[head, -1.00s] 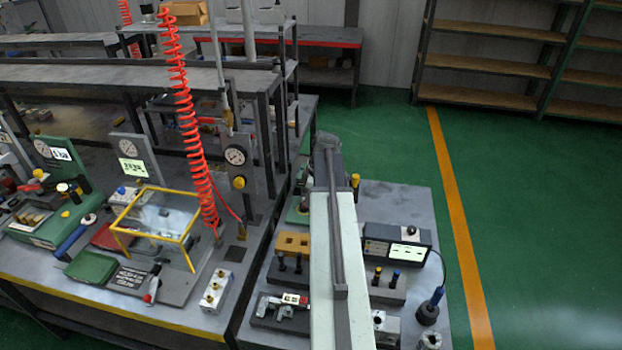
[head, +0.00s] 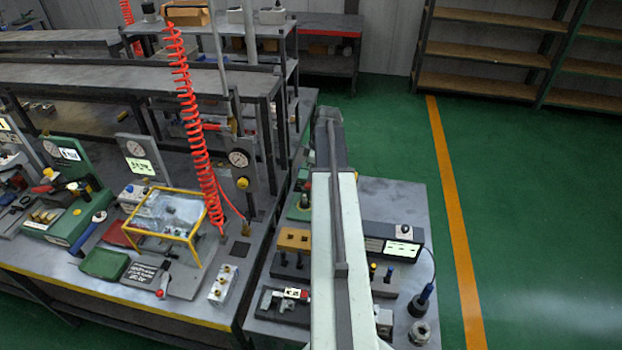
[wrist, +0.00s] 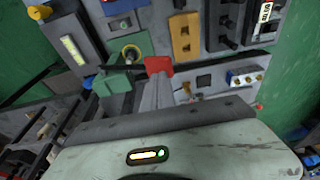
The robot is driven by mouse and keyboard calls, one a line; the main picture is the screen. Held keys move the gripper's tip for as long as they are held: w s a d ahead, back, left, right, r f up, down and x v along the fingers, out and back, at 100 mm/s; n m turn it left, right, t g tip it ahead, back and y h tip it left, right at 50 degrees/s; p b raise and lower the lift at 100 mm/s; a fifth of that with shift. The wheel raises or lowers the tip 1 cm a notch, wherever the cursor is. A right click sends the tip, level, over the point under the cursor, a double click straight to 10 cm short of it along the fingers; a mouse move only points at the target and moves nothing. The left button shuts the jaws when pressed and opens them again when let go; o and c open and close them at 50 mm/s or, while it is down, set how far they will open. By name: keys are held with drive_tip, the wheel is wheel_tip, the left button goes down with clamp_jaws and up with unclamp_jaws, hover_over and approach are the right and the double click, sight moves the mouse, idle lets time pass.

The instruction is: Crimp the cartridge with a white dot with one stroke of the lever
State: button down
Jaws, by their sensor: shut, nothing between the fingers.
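In the wrist view my gripper (wrist: 158,88) is shut and empty over the bench. A red pad or knob (wrist: 158,65) shows at its tips; I cannot tell whether it belongs to something beyond. A green fixture (wrist: 115,82) is left of the tips. In the head view my arm hides my gripper and part of the right bench. A tan block (head: 294,238) stands there with black pegs (head: 299,261) in front, and it shows in the wrist view (wrist: 185,36). A clamp-like device (head: 270,300) lies near the front. No white dot can be made out, and the crimping lever cannot be identified surely.
A black box with a lit display (head: 392,243) stands on the right bench. The green floor (head: 530,220) at right is clear.

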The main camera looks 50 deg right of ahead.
wheel_tip(320, 180, up, 5)
drive_tip(key=p, duration=0.5)
idle(0.3)
